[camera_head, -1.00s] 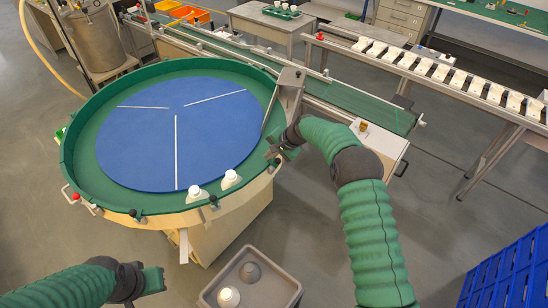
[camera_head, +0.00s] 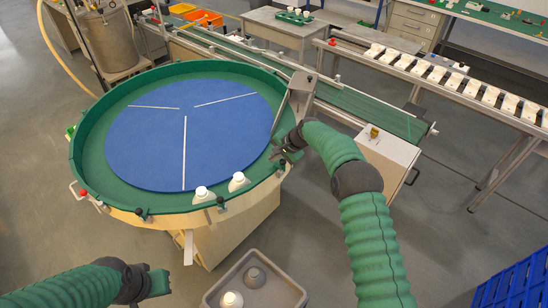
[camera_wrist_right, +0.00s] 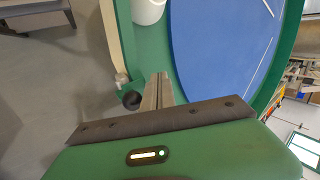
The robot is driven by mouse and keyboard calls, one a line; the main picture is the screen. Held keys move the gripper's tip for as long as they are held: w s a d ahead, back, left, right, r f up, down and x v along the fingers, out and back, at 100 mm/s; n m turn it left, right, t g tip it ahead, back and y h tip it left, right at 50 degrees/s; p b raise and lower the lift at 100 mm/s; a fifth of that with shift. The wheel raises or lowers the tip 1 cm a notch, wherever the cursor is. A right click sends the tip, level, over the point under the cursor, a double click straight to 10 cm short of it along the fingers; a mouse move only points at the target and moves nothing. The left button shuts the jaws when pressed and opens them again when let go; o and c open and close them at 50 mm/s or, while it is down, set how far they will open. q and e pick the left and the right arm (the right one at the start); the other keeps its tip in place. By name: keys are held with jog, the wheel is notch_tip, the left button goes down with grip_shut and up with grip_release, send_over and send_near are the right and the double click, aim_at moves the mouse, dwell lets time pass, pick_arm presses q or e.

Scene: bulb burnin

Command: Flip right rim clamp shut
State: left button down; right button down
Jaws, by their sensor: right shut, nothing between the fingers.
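The round turntable has a blue disc (camera_head: 225,135) inside a green rim (camera_head: 92,178). A rim clamp with a black knob (camera_wrist_right: 131,100) and a pale metal part sits at the rim's outer edge, just left of my fingers in the right wrist view. My right gripper (camera_wrist_right: 160,80) is shut and empty, beside the knob; I cannot tell if they touch. In the head view my right gripper (camera_head: 275,153) is at the rim's right side and hides part of this clamp. Another black-knobbed clamp (camera_head: 220,202) is on the front rim. My left gripper (camera_head: 160,282) is low at the left, away from the table; its jaw state is unclear.
Two white bulb-like pieces (camera_head: 238,181) stand at the front rim. A grey bin (camera_head: 218,292) with a white piece is on the floor below. A grey metal post (camera_head: 300,95) stands behind my right gripper, near the green conveyor (camera_head: 370,105).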

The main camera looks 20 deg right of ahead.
jog(key=b+v, duration=0.1)
jog(key=v, duration=1.5)
jog(key=shift+s+d+r, duration=0.2)
jog(key=shift+r, duration=0.05)
